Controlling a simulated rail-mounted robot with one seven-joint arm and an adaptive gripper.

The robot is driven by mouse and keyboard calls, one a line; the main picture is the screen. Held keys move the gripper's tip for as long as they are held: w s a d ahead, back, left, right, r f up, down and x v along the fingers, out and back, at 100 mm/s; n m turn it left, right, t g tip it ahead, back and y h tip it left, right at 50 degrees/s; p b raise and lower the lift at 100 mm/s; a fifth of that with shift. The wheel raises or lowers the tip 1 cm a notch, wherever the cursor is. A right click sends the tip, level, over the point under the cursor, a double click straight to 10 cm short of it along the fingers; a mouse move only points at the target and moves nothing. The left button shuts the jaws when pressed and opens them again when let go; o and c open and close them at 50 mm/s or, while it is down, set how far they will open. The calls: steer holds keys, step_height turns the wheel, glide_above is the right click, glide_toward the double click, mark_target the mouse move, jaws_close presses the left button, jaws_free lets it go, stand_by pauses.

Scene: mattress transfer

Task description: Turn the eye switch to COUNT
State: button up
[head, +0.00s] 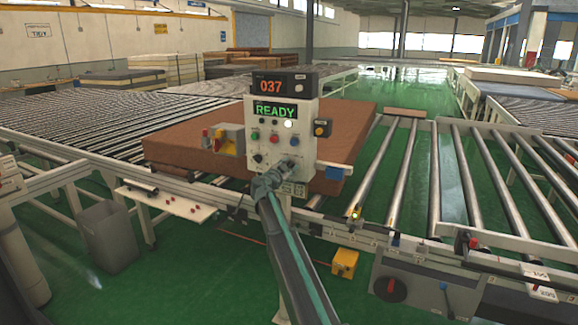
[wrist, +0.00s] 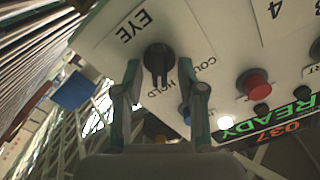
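The eye switch (wrist: 157,62) is a black rotary knob on the white control panel (wrist: 105,45), beside an EYE label. HOLD and COUNT labels lie near it; a finger partly covers COUNT. The knob's bar points down in the wrist view, toward the HOLD side, but its exact setting is hard to tell. My gripper (wrist: 158,70) is open, one finger on each side of the knob, with gaps visible. In the head view my gripper (head: 268,183) is at the lower part of the panel (head: 254,140) and hides some of it.
The panel shows READY (head: 274,111) and 037 (head: 271,87). A red button (wrist: 254,84) and a white lit button (wrist: 225,122) are near the switch. A brown mattress (head: 190,155) lies behind the panel on the rollers. A yellow box (head: 344,262) stands on the floor.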

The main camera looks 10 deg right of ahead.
jaws_close()
steer(key=shift+f+n+b, duration=0.1)
steer(key=shift+n+b, duration=0.2)
steer(key=shift+b, duration=0.5)
steer(key=n+b, duration=0.1)
steer(key=b, duration=0.2)
steer(key=shift+w+a+f+n, duration=0.1)
steer(key=shift+n, duration=0.3)
steer(key=n+b, duration=0.2)
steer(key=n, duration=0.1)
steer(key=n+b, duration=0.3)
steer(key=n, duration=0.1)
steer(key=n+b, duration=0.2)
steer(key=n, duration=0.2)
steer(key=shift+w+a+r+b, duration=0.2)
steer(key=shift+a+r+b, duration=0.1)
steer(key=shift+r+b, duration=0.1)
steer(key=shift+n, duration=0.4)
